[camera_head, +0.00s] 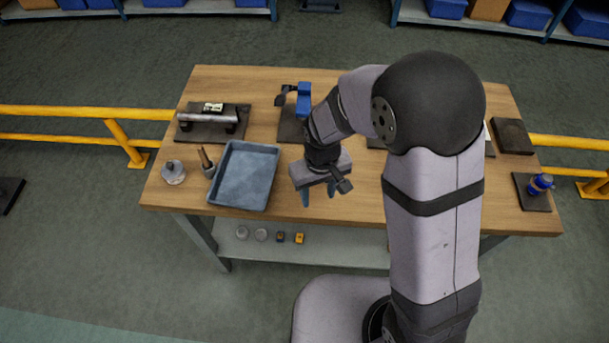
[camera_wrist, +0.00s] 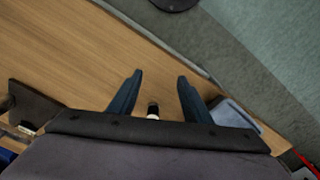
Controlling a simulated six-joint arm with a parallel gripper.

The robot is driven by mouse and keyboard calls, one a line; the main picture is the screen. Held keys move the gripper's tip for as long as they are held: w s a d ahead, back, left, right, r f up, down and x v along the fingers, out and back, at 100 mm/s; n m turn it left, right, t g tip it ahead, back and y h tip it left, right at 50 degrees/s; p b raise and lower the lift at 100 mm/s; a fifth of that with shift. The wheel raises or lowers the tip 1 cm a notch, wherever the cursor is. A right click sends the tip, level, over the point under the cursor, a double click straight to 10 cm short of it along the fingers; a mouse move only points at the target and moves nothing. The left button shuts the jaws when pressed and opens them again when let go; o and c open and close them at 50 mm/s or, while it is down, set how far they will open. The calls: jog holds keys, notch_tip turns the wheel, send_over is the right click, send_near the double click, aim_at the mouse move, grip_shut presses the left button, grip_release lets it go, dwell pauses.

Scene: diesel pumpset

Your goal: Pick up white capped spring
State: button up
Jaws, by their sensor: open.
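A small object with a dark end and a white part (camera_wrist: 153,111) shows between my fingers in the wrist view, and it is likely the white capped spring. Its lower part is hidden behind my gripper's body. In the head view I cannot make it out, as my gripper covers that spot. My gripper (camera_head: 318,193) points down over the table just right of the blue-grey tray. In the wrist view my gripper (camera_wrist: 160,76) has its two blue fingers apart, with nothing held. I cannot tell the exact height of the fingertips above the table.
The blue-grey tray (camera_head: 232,206) stands close left of my gripper. Left of it are a brush-like item in a cup (camera_head: 207,163) and a grey round part (camera_head: 173,173). A blue clamp (camera_head: 303,100) stands behind. The wooden table (camera_head: 370,222) is bare in front and right of the gripper.

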jog(key=w+a+r+t+y, duration=0.1)
jog(key=w+a+r+t, duration=0.2)
jog(key=w, duration=0.4)
jog(key=shift+m+g, duration=0.3)
jog(key=shift+p+x, duration=1.65)
jog(key=shift+x, duration=2.2)
jog(key=shift+a, duration=0.15)
grip_shut()
